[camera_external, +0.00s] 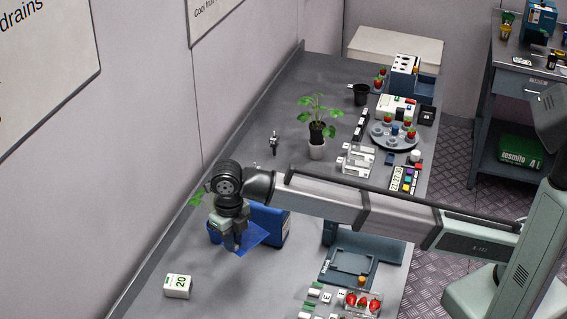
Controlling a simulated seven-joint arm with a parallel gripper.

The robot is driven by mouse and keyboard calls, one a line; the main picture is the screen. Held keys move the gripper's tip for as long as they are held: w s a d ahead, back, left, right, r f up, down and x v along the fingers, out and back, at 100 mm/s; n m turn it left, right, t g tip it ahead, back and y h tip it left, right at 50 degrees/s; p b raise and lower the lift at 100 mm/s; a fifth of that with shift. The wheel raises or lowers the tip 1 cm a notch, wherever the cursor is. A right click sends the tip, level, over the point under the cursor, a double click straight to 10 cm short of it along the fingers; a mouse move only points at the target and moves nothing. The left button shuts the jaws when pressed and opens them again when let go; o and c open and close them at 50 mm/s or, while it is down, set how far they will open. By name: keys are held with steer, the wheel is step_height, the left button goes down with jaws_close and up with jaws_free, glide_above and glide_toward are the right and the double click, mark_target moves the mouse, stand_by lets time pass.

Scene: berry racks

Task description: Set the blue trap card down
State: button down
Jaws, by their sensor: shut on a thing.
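My gripper (232,246) points down over the left part of the grey bench. It is shut on the blue trap card (255,236), a flat bright blue sheet that shows on both sides of the fingers and is tilted. Part of the card is hidden behind the fingers. I cannot tell whether the card touches the bench.
A darker blue box (285,224) stands just behind the card. A white block marked 20 (177,286) sits at the front left. A blue-grey tray (328,274) and a clear punnet of strawberries (361,302) lie to the right. A potted plant (317,128) stands farther back.

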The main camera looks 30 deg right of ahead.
mark_target(237, 286)
step_height(237, 286, down, 15)
steer(key=shift+f, duration=0.1)
stand_by(0.7)
steer(key=shift+f, duration=0.1)
steer(key=c, duration=1.6)
jaws_free()
steer(key=o, duration=0.5)
steer(key=shift+c, duration=0.2)
step_height(237, 286, up, 12)
steer(key=shift+r, duration=0.15)
